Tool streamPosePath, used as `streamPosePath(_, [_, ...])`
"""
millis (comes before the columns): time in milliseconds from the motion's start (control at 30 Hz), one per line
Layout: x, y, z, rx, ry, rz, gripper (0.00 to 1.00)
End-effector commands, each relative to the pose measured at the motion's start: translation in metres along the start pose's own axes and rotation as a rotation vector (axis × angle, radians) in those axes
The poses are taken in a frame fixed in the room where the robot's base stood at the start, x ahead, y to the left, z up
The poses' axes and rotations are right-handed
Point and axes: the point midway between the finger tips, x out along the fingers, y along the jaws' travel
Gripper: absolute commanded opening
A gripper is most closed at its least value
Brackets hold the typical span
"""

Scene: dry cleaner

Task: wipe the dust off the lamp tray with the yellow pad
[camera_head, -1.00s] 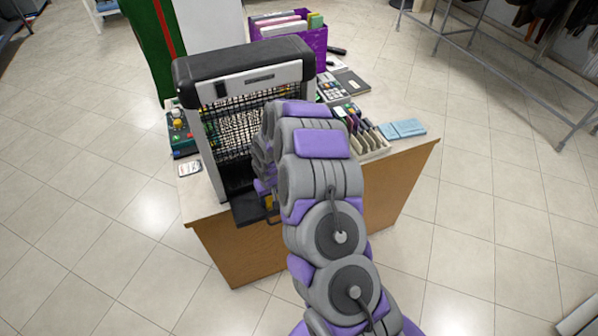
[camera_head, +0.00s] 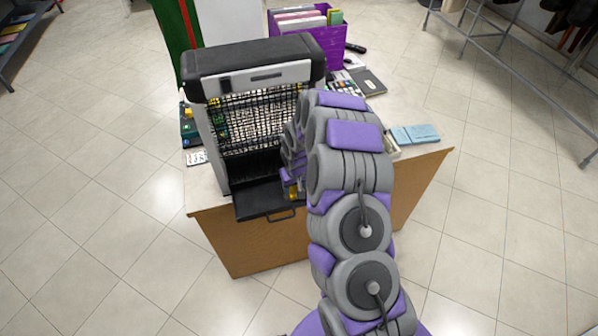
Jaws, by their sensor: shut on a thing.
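The lamp tray (camera_head: 255,205) is a dark, flat tray with a front handle, sticking out from the bottom of the black and grey lamp unit (camera_head: 250,75) with its wire grille. A small bit of the yellow pad (camera_head: 293,193) shows at the right side of the tray. My gripper (camera_head: 291,181) is at the tray's right edge, mostly hidden behind my own arm, and is shut on the pad. I cannot tell whether the pad touches the tray. Dust on the tray is too small to make out.
The unit stands on a wooden counter (camera_head: 250,243). A purple box of folders (camera_head: 332,42) and a keypad device are behind it. Light blue booklets (camera_head: 415,134) lie at the right. A white card (camera_head: 196,157) lies left of the unit. The floor in front is clear.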

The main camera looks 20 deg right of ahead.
Motion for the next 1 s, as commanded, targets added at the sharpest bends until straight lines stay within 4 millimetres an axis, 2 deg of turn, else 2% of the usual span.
streamPosePath(33, [-0.009, 0.0, -0.003, 0.001, 0.005, 0.0, 0.34])
streamPosePath(600, [-0.059, -0.003, -0.01, 0.001, 0.004, 0.0, 0.34])
streamPosePath(767, [-0.066, -0.004, -0.01, 0.001, 0.002, 0.0, 0.34])
streamPosePath(1000, [-0.066, -0.004, -0.01, 0.001, 0.003, 0.0, 0.34])
